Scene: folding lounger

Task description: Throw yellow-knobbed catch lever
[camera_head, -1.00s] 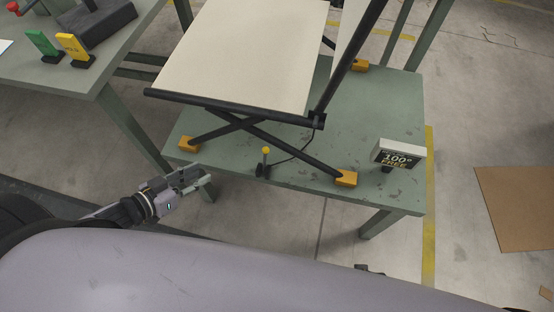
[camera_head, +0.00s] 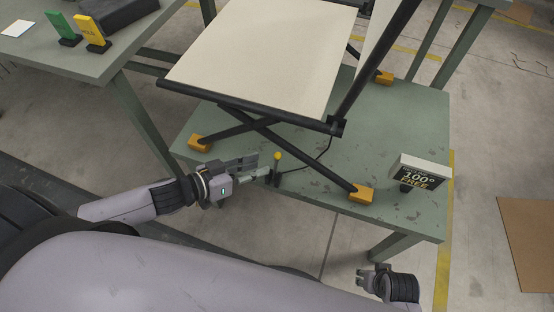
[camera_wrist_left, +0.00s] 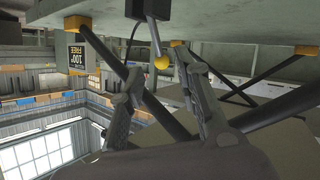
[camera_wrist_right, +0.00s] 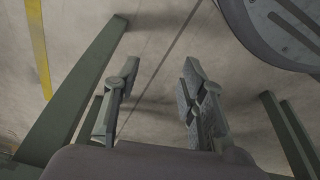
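The catch lever is a thin grey stick with a yellow knob (camera_head: 278,156), standing at the front edge of the green table under the folding lounger (camera_head: 262,55). In the left wrist view the knob (camera_wrist_left: 161,62) hangs between and beyond the fingers. My left gripper (camera_head: 262,168) is open just left of the lever; whether a finger touches it I cannot tell. In the left wrist view the fingers (camera_wrist_left: 155,75) stand wide apart with nothing held. My right gripper (camera_head: 364,279) is low in front of the table. In the right wrist view it (camera_wrist_right: 157,75) is open and empty.
The lounger's black crossed legs rest in orange blocks (camera_head: 362,193). A sign reading 100° FREE (camera_head: 424,172) stands at the table's right front. A second table (camera_head: 60,58) at the left holds green and yellow tags. A cable runs behind the lever.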

